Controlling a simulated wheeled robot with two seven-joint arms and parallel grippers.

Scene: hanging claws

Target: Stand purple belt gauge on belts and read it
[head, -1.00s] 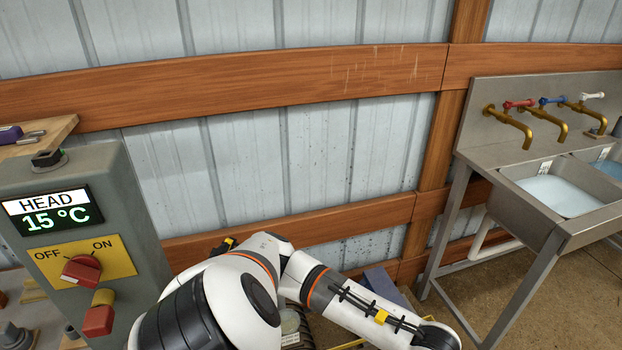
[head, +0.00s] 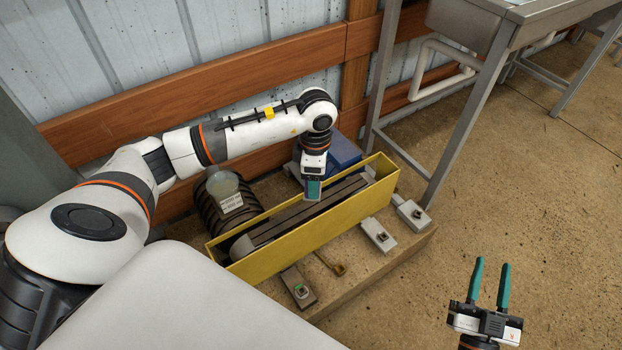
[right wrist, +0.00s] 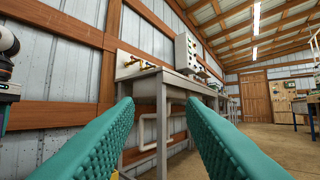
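The dark belts (head: 290,222) run lengthwise inside a yellow guard frame (head: 322,232) in the head view. My left gripper (head: 313,190) points down at the belts' far right part, its teal finger touching or just above them; I cannot tell which. Its finger gap is not clear, and I cannot make out a gauge in it. No purple gauge shows in either view now. My right gripper (head: 492,267) is open and empty over the floor at lower right. Its two teal fingers stand apart in the right wrist view (right wrist: 158,103).
A ribbed dark drum (head: 222,205) stands behind the guard, and a blue block (head: 343,152) behind its right end. Small grey boxes (head: 378,235) sit in front on the base. A metal sink stand (head: 462,115) is at upper right. Floor at right is clear.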

